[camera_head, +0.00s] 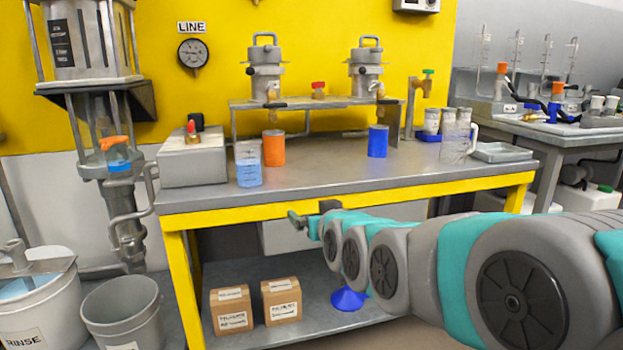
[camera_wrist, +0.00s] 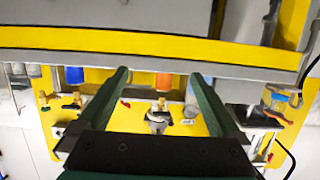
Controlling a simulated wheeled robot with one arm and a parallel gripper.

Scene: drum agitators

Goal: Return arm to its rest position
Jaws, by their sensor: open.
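My arm, teal and grey, reaches in from the right of the head view, low in front of the workbench (camera_head: 330,180). My gripper (camera_head: 300,220) is at its far end, just below the bench's yellow front edge. In the wrist view my gripper (camera_wrist: 160,78) shows two dark green fingers spread wide, with nothing between them. The wrist picture is upside down, with the bench's yellow edge (camera_wrist: 150,44) across its upper part.
On the bench stand a clear beaker (camera_head: 249,165) with blue liquid, an orange cup (camera_head: 274,148), a blue cup (camera_head: 378,141) and a clear jug (camera_head: 456,142). Below are two cardboard boxes (camera_head: 231,310) and a blue funnel (camera_head: 348,299). Buckets (camera_head: 122,312) stand at left.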

